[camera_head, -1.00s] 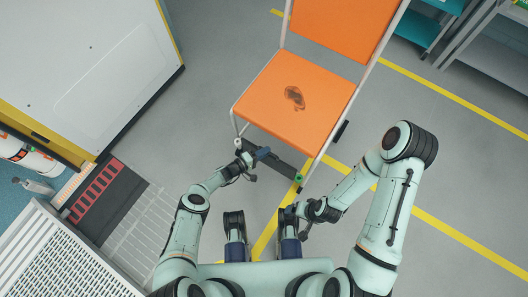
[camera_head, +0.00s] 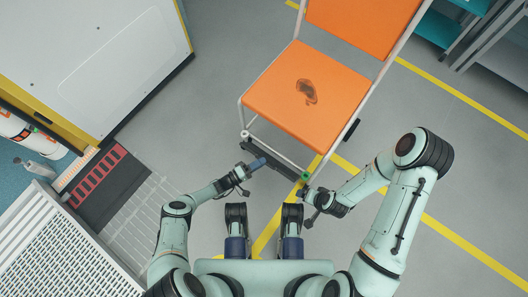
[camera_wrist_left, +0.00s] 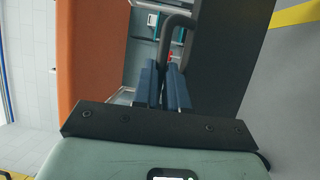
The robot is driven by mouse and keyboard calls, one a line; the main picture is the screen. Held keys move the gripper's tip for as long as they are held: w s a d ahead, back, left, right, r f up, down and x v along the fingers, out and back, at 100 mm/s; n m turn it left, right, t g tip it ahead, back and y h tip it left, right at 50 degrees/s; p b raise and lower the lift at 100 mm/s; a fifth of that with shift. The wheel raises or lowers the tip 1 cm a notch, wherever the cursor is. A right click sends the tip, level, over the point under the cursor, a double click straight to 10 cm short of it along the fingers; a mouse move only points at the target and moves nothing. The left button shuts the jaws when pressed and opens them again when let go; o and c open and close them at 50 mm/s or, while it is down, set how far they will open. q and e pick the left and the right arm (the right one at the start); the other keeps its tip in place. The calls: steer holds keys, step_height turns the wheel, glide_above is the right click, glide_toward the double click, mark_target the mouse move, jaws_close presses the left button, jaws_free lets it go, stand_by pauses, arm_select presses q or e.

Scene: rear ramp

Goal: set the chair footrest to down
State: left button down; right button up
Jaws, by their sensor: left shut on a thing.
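The orange chair (camera_head: 295,100) stands ahead of me with its seat facing up. Its dark footrest plate (camera_head: 285,167) shows as a narrow strip in front of the seat, near the front legs. My left gripper (camera_head: 257,164) is at the near edge of this plate. In the left wrist view, the blue fingers (camera_wrist_left: 164,85) are shut on a grey bent handle (camera_wrist_left: 178,24), beside the dark footrest panel (camera_wrist_left: 220,50). My right gripper (camera_head: 307,192) is near the plate's right end, by a green part (camera_head: 306,176); its fingers are too small to read.
A white cabinet (camera_head: 85,60) stands at the left. A perforated white panel (camera_head: 60,255) is at the lower left. Grey shelves (camera_head: 490,55) are at the upper right. The grey floor with yellow lines is open at the right.

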arm_select(q)
steer(key=shift+s+a+f+b, duration=0.2)
steer(key=shift+s+a+f, duration=0.2)
steer(key=shift+f, duration=0.2)
steer(key=shift+s+a+f+b, duration=0.2)
steer(key=shift+s+a+f, duration=0.05)
steer(key=shift+s+f, duration=0.3)
steer(key=c, duration=1.4)
jaws_free()
steer(key=shift+c, duration=0.2)
steer(key=shift+d, duration=0.1)
steer(key=r+v, duration=0.1)
steer(key=v, duration=1.2)
steer(key=shift+a+f, duration=0.25)
steer(key=shift+f, duration=0.05)
steer(key=shift+s, duration=0.1)
